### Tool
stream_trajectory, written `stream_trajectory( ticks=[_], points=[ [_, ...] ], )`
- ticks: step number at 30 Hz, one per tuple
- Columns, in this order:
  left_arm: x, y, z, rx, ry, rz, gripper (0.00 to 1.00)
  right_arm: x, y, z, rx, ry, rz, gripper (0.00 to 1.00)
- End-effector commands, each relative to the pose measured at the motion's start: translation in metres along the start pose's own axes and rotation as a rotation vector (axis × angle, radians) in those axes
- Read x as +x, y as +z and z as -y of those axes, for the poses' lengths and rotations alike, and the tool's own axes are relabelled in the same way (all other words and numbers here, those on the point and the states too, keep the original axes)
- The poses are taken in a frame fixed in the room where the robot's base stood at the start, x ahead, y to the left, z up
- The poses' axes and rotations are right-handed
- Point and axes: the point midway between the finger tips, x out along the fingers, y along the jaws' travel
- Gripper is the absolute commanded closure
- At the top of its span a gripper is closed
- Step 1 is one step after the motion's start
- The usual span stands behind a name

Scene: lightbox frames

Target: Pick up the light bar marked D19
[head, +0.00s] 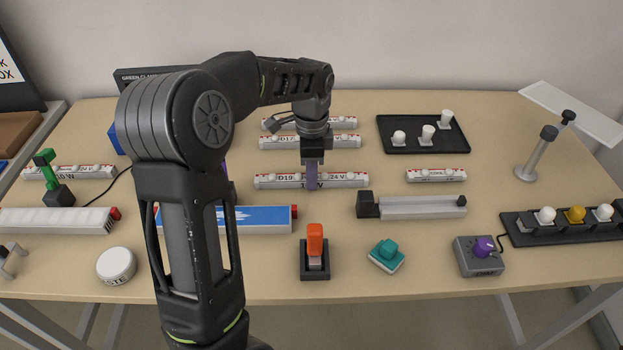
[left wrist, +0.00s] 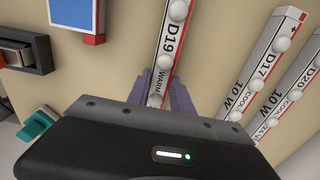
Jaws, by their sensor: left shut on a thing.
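The light bar marked D19 (head: 341,180) is a white bar with several round bulbs and red ends, lying lengthwise across the middle of the table. It also shows in the left wrist view (left wrist: 171,40), with "D19" and "WARM" readable. My left gripper (head: 312,184) points down at the middle of this bar, its purple fingers on either side of it. In the left wrist view the fingers (left wrist: 167,103) are shut on the bar. I cannot tell whether the bar is lifted clear of the table. My right gripper is not in view.
Bar D17 (head: 310,141) and another bar (head: 340,123) lie behind D19. A short bar (head: 436,175) lies to the right. A grey channel fixture (head: 425,207), an orange-handled switch (head: 315,250) and a blue-faced box (head: 262,219) stand in front. A black tray (head: 395,147) sits at the back right.

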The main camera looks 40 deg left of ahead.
Motion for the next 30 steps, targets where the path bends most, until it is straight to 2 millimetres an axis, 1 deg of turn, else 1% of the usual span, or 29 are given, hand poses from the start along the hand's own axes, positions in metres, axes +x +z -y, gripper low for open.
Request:
stream_trajectory(
  ticks=[10, 14, 17, 27, 30],
  points=[
    [-0.001, 0.000, 0.000, 0.000, 0.000, 0.000, 1.00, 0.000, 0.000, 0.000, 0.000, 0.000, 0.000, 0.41],
    [-0.008, 0.000, 0.001, 0.000, -0.003, -0.001, 1.00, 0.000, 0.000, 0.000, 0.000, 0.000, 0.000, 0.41],
    [-0.020, -0.001, 0.001, 0.001, -0.003, -0.002, 1.00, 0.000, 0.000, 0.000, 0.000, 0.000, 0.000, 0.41],
    [-0.084, -0.001, 0.001, 0.000, -0.004, -0.002, 1.00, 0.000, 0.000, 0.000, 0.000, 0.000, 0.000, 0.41],
    [-0.095, -0.001, 0.001, 0.001, -0.003, -0.001, 1.00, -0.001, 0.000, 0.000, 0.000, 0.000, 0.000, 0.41]
  ],
)
